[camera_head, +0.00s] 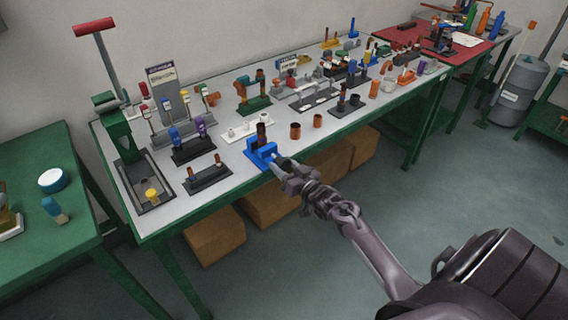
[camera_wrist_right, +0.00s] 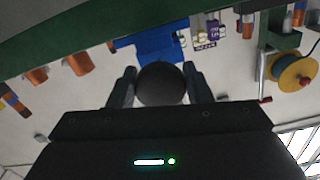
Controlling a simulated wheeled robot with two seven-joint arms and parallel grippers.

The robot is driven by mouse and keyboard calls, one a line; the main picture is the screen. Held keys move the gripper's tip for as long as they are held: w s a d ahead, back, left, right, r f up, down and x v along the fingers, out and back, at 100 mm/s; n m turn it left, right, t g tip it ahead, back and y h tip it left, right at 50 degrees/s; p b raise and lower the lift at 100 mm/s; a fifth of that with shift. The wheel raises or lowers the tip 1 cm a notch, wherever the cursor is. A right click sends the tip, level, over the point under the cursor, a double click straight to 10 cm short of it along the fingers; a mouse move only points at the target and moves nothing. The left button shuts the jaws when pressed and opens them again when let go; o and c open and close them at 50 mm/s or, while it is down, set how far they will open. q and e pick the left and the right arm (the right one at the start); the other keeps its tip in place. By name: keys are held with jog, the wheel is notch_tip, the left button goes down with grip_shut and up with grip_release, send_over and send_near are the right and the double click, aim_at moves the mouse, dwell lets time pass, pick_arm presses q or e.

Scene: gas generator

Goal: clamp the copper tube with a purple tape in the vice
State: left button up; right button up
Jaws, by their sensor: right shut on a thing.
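The blue vice (camera_head: 259,151) stands at the front edge of the long grey-topped table. A dark reddish-brown copper tube (camera_head: 262,131) stands upright at the vice. Whether it bears purple tape, and how tightly the jaws hold it, I cannot tell. My right gripper (camera_head: 281,164) reaches the front of the vice. In the right wrist view, its fingers (camera_wrist_right: 160,78) are on both sides of a dark round knob (camera_wrist_right: 161,88), the vice's handle end, in front of the blue vice body (camera_wrist_right: 153,40). My left gripper is out of view.
Two short copper pieces (camera_head: 295,131) stand right of the vice. A white holder (camera_head: 245,130) and dark racks (camera_head: 208,178) with tubes are to the left. A green press (camera_head: 122,140) stands at the far left. Cardboard boxes (camera_head: 217,236) are below the table.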

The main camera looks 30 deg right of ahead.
jog(key=shift+f+m, duration=0.1)
jog(key=shift+m, duration=0.5)
jog(key=o, duration=1)
jog(key=shift+c, duration=0.2)
jog(key=s, duration=0.7)
jog(key=shift+s+d, duration=0.25)
jog(key=shift+s, duration=0.15)
jog(key=shift+f, duration=0.1)
